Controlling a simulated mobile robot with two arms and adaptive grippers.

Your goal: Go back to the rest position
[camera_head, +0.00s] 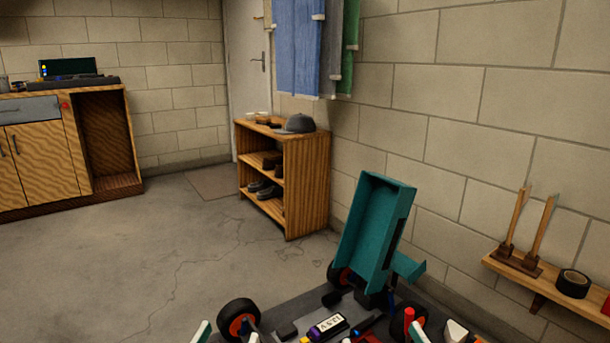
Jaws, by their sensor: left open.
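Two pale green fingertips of my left gripper (227,335) show at the bottom edge, spread apart with nothing held between them. The RC racecar stands at the bottom centre. Its teal body shell (368,235) is tilted steeply up. Black wheels with orange hubs show, one at the left (239,319). A white and dark battery (327,327) with a voltage marking lies in front of the raised shell. A pale green tip at the bottom right may be my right gripper (418,336); the rest of it is cut off, so its opening is hidden.
A wall shelf (520,275) at right holds wooden-handled tools and black tape (572,283). A wooden shelf unit (310,180) and cabinet (40,165) stand behind. Floor at left is clear.

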